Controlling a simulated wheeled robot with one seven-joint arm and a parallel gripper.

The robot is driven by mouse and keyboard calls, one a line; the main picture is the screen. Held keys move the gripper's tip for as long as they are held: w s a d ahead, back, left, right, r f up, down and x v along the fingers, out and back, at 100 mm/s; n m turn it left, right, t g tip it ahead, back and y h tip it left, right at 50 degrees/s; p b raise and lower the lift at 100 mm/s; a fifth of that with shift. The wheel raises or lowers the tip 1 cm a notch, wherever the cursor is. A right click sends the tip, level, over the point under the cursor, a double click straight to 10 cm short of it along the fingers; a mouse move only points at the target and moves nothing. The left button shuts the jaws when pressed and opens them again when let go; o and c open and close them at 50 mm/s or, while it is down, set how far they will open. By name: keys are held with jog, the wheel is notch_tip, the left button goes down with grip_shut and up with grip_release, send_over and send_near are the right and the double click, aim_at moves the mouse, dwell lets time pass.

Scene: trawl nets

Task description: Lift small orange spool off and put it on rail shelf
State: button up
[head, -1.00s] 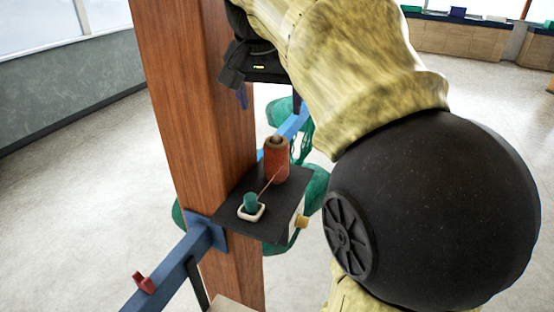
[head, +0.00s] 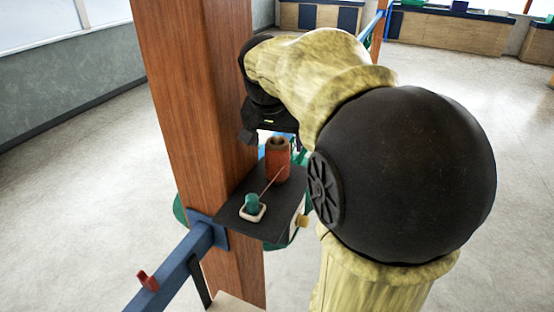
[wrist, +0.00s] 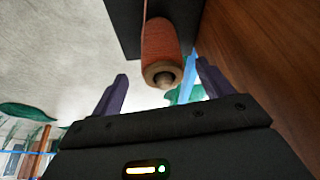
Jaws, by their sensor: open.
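The small orange spool (head: 278,160) stands upright on the dark shelf plate (head: 236,217) fixed to the blue rail by the wooden post. A thin orange line runs from it towards a green peg (head: 252,203) in a white square base. In the wrist view the spool (wrist: 160,48) shows end-on, ahead of and between my two dark fingers. My gripper (wrist: 158,92) is open and empty, with the spool beyond the fingertips. In the head view it is behind the spool, close to the post, its fingers mostly hidden.
The wooden post (head: 190,90) stands close beside the gripper. The blue rail (head: 175,280) carries a red hook (head: 148,281). Green netting hangs behind the plate. Open floor surrounds the post.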

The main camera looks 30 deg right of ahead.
aim_at(278, 160)
jog(key=p+x, duration=0.1)
jog(key=x, duration=0.1)
jog(key=p+x, duration=0.1)
jog(key=x, duration=0.2)
jog(key=shift+w+f, duration=0.1)
jog(key=shift+w, duration=0.15)
jog(key=shift+w+a, duration=0.15)
jog(key=shift+w, duration=0.05)
jog(key=shift+s, duration=0.2)
jog(key=c, duration=0.4)
jog(key=shift+s+d, duration=0.1)
jog(key=shift+d, duration=0.1)
jog(key=c, duration=0.7)
